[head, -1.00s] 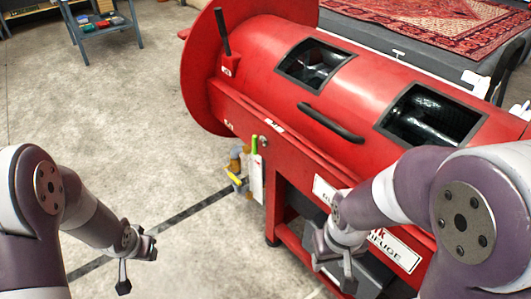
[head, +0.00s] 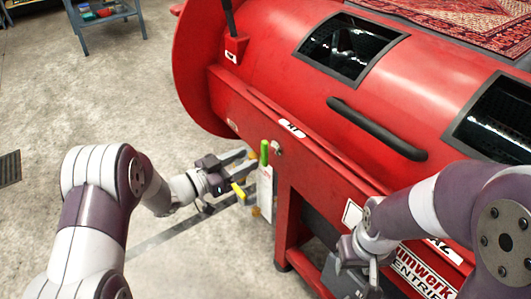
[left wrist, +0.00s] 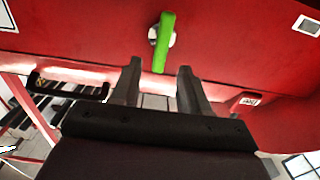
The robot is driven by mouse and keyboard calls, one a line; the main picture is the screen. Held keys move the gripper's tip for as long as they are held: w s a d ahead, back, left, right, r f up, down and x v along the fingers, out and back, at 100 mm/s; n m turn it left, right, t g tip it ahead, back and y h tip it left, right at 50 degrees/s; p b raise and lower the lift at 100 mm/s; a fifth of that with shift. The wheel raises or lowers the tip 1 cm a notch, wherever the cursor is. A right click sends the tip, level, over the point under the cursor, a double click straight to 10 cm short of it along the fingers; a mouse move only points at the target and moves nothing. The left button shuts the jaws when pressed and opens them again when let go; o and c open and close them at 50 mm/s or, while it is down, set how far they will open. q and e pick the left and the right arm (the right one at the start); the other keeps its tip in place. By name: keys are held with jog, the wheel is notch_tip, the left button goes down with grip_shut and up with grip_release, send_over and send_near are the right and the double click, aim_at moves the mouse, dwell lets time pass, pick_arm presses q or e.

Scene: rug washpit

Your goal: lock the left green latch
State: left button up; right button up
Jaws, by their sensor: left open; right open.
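The left green latch (head: 264,152) is a small upright green lever on the front edge of the red centrifuge (head: 225,95). It also shows in the left wrist view (left wrist: 163,42), on a round silver mount against red metal. My left gripper (head: 245,174) is open and empty, just left of the latch in the head view. In the left wrist view its two fingers (left wrist: 158,82) stand apart, with the latch's lower end between and beyond their tips. I see no contact. My right gripper (head: 357,268) is open, low in front of the machine.
A yellow valve handle (head: 238,192) sits close beside my left gripper. A white panel (head: 265,192) hangs below the latch. A black bar handle (head: 376,128) runs along the drum.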

aim_at(262, 151)
pick_arm(q)
jog(key=b+x, duration=0.1)
jog(key=x, duration=0.5)
jog(key=shift+w+d+f+b, duration=0.15)
jog(key=shift+d+b, duration=0.05)
jog(key=shift+b, duration=0.2)
jog(key=shift+w+d, duration=0.15)
jog(key=shift+c, duration=0.3)
grip_shut()
